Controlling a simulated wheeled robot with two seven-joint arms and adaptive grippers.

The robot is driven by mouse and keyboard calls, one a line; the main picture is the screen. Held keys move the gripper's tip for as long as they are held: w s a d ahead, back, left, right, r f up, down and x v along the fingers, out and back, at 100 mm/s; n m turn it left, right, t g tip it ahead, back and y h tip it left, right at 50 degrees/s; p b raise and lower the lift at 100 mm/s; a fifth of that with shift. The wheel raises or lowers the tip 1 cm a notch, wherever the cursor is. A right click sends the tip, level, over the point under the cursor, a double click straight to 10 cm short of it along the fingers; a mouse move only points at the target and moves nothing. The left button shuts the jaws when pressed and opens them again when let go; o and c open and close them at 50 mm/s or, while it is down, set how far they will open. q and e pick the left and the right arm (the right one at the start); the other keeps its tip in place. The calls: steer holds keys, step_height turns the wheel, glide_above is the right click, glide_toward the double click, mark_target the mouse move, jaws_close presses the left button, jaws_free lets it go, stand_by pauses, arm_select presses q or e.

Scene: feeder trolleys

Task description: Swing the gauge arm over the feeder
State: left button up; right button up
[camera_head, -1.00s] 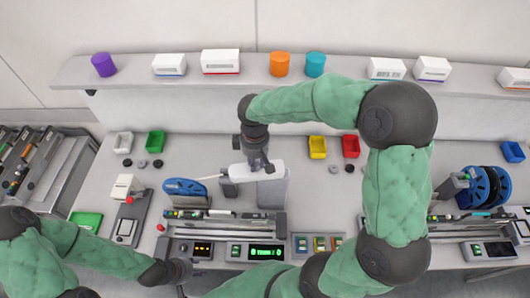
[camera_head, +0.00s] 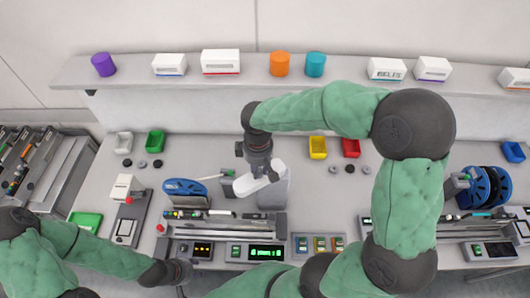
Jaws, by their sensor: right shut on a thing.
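The white gauge arm (camera_head: 258,184) lies slantwise over the grey post block (camera_head: 275,193) at the centre, its left end lower in the picture and its right end higher. My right gripper (camera_head: 265,178) comes down on it from above and is shut on it; its fingers hide part of the arm. The feeder (camera_head: 225,226) with a blue reel (camera_head: 184,188) at its left end lies just in front of the gauge arm. My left gripper (camera_head: 181,271) is low at the left in front of the bench, apart from the feeder; its fingers are too unclear to judge.
A green-lit display (camera_head: 266,253) and a button panel (camera_head: 318,244) stand along the front. Yellow (camera_head: 318,148) and red (camera_head: 351,147) bins stand behind to the right. Another blue reel (camera_head: 487,187) is at the far right. A shelf (camera_head: 200,82) with boxes and cylinders runs along the back.

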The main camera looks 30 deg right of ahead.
steer(key=shift+s+d, duration=0.15)
steer(key=shift+s, duration=0.6)
steer(key=shift+s+d, duration=0.25)
steer(key=shift+s, duration=0.4)
steer(key=o, duration=0.7)
steer(key=shift+d, duration=0.1)
